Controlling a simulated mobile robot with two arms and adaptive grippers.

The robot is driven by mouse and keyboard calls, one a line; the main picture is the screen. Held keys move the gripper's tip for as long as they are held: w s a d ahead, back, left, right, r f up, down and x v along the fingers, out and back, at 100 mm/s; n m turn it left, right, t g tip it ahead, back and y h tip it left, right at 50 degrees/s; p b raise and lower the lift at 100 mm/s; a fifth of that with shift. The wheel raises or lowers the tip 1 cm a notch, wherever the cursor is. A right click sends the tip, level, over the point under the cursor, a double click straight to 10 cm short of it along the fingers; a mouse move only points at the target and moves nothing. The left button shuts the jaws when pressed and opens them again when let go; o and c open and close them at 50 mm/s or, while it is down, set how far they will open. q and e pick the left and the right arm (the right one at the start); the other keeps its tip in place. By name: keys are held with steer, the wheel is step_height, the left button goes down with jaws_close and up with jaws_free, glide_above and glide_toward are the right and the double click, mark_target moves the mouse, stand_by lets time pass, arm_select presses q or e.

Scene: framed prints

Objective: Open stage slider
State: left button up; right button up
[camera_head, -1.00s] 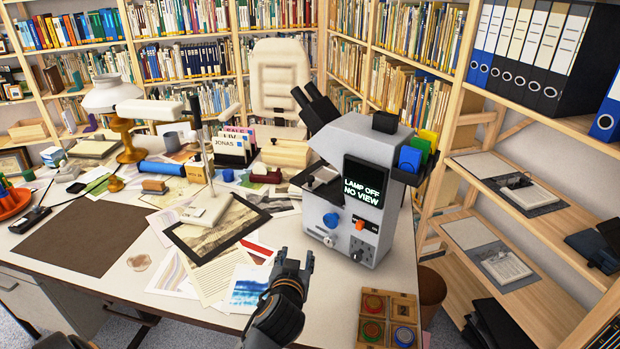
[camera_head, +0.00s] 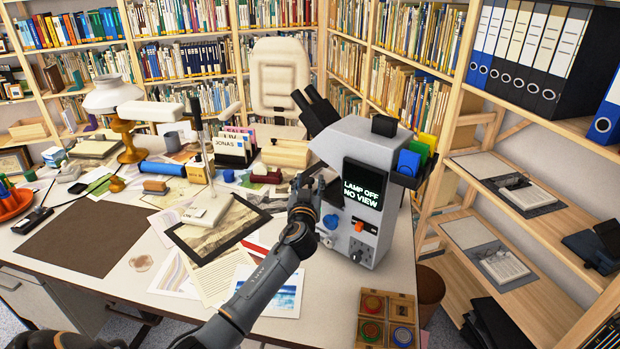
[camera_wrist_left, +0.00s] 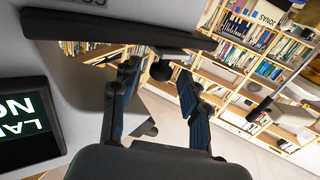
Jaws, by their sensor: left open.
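The grey microscope (camera_head: 358,165) stands on the right part of the desk, with dark eyepieces at its upper left. Its screen (camera_head: 362,190) reads "LAMP OFF NO VIEW"; part of it also shows in the left wrist view (camera_wrist_left: 25,125). My left gripper (camera_head: 308,188) is at the microscope's left side, in front of the stage area, which it largely hides. In the left wrist view the gripper (camera_wrist_left: 157,82) is open, its two dark fingers apart below a dark bar (camera_wrist_left: 110,28). A small dark knob (camera_wrist_left: 160,70) appears between them. I cannot tell whether they touch. My right gripper is out of view.
A blue knob (camera_head: 331,221) and orange switch (camera_head: 359,226) are on the microscope's front. A wooden box of coloured discs (camera_head: 387,318) lies at the desk's front right. Papers, a framed print (camera_head: 218,226) and a lamp (camera_head: 122,120) fill the left side.

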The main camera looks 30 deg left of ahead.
arm_select(q)
steer(key=shift+x, duration=0.95)
jaws_close()
